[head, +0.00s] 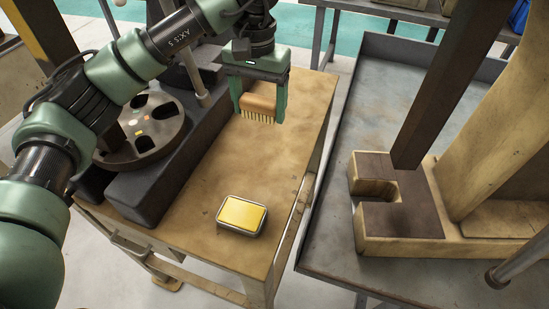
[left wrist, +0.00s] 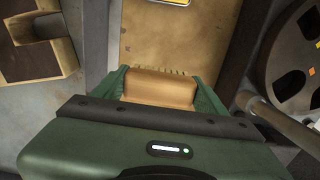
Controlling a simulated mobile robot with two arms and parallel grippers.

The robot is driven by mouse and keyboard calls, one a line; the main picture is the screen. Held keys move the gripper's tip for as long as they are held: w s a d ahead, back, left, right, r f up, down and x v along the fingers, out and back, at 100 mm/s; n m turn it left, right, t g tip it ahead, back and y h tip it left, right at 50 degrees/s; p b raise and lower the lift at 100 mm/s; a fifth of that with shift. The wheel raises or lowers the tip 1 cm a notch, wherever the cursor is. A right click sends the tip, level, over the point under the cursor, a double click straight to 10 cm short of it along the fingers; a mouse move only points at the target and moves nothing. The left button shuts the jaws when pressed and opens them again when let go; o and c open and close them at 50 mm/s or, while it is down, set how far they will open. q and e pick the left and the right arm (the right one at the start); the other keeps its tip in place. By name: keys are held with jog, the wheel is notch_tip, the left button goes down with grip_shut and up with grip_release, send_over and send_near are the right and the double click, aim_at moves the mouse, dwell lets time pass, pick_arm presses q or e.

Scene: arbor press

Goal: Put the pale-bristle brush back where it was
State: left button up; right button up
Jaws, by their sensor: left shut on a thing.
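The pale-bristle brush (head: 259,108) has a light wooden back and pale bristles that point down. My left gripper (head: 260,112) is shut on the brush, with one green finger at each end of its wooden back. In the head view the brush is over the far part of the wooden table top (head: 200,200); I cannot tell whether the bristles touch it. In the left wrist view the brush's wooden back (left wrist: 160,88) sits between the fingers, with a few bristle tips showing past it. My right gripper is not in view.
A tin with a yellow pad (head: 242,215) lies near the table's front. A dark press base with a slotted round plate (head: 140,128) stands on the left. A grey metal tray table (head: 335,230) with a notched wooden block (head: 400,210) is on the right. The table's middle is clear.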

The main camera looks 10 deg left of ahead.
pick_arm(q)
jog(key=p, duration=0.3)
send_over(263, 173)
notch_tip(263, 173, down, 14)
jog(key=shift+r, duration=0.15)
notch_tip(263, 173, down, 5)
jog(key=shift+f+p, duration=0.1)
jog(key=shift+p, duration=0.4)
jog(key=shift+w, duration=0.1)
jog(key=o, duration=0.9)
jog(key=shift+f, duration=0.1)
jog(key=o, duration=0.4)
